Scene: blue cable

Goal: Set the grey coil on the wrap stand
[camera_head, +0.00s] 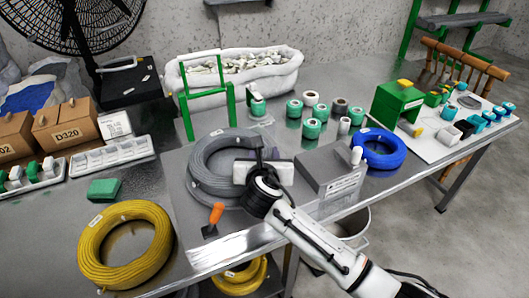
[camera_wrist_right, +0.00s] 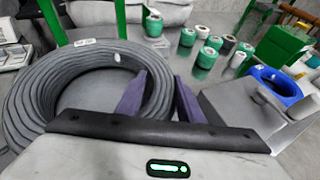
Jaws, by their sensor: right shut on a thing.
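The grey coil (camera_head: 203,172) is a thick ring of cable with a small white tag, over a grey metal plate (camera_head: 190,222) left of centre. I cannot tell whether it touches the plate. In the right wrist view the coil (camera_wrist_right: 40,85) fills the left side. My right gripper (camera_head: 258,158) is at the coil's right side. Its purple fingers (camera_wrist_right: 158,95) straddle the ring wall and are shut on it. No part is labelled as the wrap stand; a green upright frame (camera_head: 205,99) stands behind the coil, and a grey block with a white post (camera_head: 330,172) stands to its right. My left gripper is out of view.
A yellow coil (camera_head: 125,245) lies front left, with an orange-handled tool (camera_head: 215,214) to its right. A blue coil (camera_head: 380,149) lies beyond the grey block. Several green and grey tape rolls (camera_head: 312,128) stand behind. A green box (camera_head: 103,190) lies left.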

